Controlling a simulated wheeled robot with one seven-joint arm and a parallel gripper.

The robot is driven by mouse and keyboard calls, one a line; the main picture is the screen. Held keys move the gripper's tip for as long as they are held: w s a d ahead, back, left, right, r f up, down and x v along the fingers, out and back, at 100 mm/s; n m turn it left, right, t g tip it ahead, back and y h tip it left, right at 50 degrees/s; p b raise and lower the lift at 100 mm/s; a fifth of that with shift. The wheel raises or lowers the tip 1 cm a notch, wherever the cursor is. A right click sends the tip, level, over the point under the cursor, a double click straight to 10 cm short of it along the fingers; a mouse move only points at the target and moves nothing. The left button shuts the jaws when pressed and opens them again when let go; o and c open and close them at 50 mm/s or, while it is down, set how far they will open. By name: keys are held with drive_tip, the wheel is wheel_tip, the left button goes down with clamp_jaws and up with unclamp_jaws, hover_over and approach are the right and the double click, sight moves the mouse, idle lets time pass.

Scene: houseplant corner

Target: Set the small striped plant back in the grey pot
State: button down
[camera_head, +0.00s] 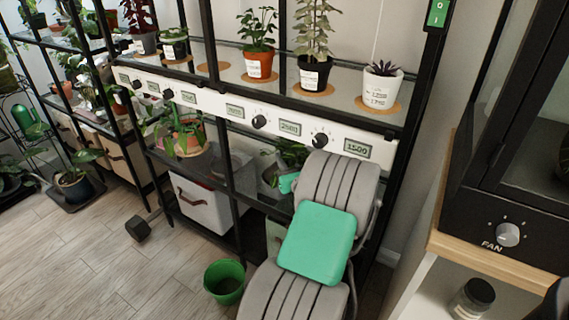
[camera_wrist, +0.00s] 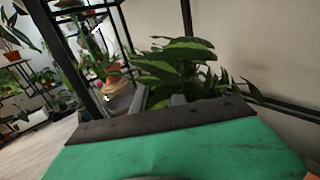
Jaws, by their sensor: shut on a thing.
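My gripper (camera_wrist: 160,98) is shut on the small striped plant (camera_wrist: 187,62), whose broad green leaves with paler stripes spread just beyond the fingers in the wrist view. The plant's base, where the fingers hold it, is hidden behind my gripper's body. In the head view, leaves of a plant (camera_head: 292,153), apparently the same one, show at the lower shelf beside my arm, which hides most of my gripper. I cannot make out the grey pot for certain in either view.
The upper shelf holds a white pot (camera_head: 382,86), a black pot (camera_head: 313,74) and an orange pot (camera_head: 258,65). A white bin (camera_head: 200,202) stands low on the rack. A green bucket (camera_head: 225,282) is on the floor. A dark fan cabinet (camera_head: 510,215) stands at right.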

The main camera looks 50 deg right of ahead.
drive_tip(key=shift+f, duration=0.25)
drive_tip(key=c, duration=1.3)
unclamp_jaws()
drive_tip(key=shift+f, duration=0.1)
